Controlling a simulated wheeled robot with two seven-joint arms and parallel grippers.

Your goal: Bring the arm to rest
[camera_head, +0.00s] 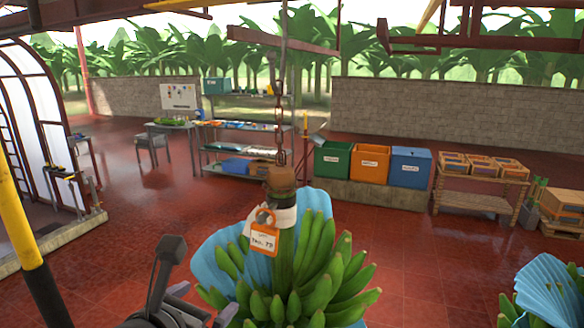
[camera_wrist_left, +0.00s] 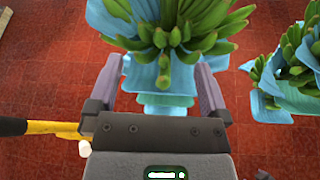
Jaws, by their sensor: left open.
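A bunch of green bananas (camera_head: 310,275) hangs from a chain by its stem, with a blue sheet (camera_head: 215,262) around it. An orange-framed tag (camera_head: 263,240) hangs at the stem top. My left gripper (camera_head: 203,302) is low in the head view, in front of and left of the bunch. In the left wrist view the gripper (camera_wrist_left: 158,78) has its fingers apart. The lower end of the bunch (camera_wrist_left: 180,38) and blue layers show beyond and between them. No grip on anything shows. Whether a finger touches the blue sheet I cannot tell. My right gripper is out of view.
A second blue-wrapped bunch (camera_head: 545,290) hangs at the right. A yellow and black pole (camera_head: 22,225) stands close at the left. Green, orange (camera_head: 370,163) and blue bins, a shelf rack (camera_head: 240,142) and a crate table (camera_head: 480,185) stand farther back. Red floor between is open.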

